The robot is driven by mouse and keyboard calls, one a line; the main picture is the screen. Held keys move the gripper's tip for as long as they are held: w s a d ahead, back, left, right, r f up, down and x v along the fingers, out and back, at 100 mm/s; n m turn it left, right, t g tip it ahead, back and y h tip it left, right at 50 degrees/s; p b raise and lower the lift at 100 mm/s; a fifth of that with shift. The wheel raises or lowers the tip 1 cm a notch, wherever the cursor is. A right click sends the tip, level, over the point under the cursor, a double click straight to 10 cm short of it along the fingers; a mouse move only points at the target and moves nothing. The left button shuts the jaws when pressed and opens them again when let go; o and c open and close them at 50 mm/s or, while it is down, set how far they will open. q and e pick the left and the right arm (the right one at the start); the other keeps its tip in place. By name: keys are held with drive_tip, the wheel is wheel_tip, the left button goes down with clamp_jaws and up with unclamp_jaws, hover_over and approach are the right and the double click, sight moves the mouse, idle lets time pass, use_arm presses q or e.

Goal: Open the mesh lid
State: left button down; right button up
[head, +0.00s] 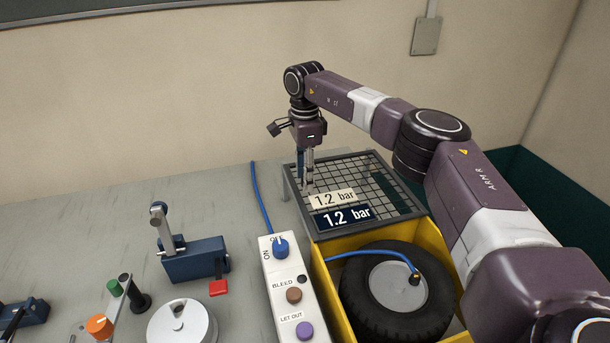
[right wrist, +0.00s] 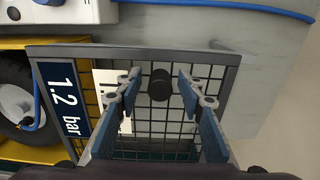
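The mesh lid (head: 348,172) is a grey-framed black grid, lying flat at the back of the yellow box (head: 441,247). It fills much of the right wrist view (right wrist: 233,80). A round black knob (right wrist: 160,84) shows on the grid there. My right gripper (head: 308,178) points down over the lid's left part. Its blue-padded fingers are open on either side of the knob, with visible gaps; whether they are at its height cannot be told. Two "1.2 bar" labels, one cream (head: 334,199) and one dark blue (head: 345,217), show at the lid's front. My left gripper is out of view.
A tyre (head: 360,303) with a blue hose lies in the open front of the box. A white control panel (head: 284,269) with knobs stands left of it. A blue clamp-like device (head: 195,262) and a white disc (head: 181,325) are on the bench.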

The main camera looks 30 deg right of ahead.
wheel_tip(320, 180, up, 12)
idle(0.7)
idle(0.4)
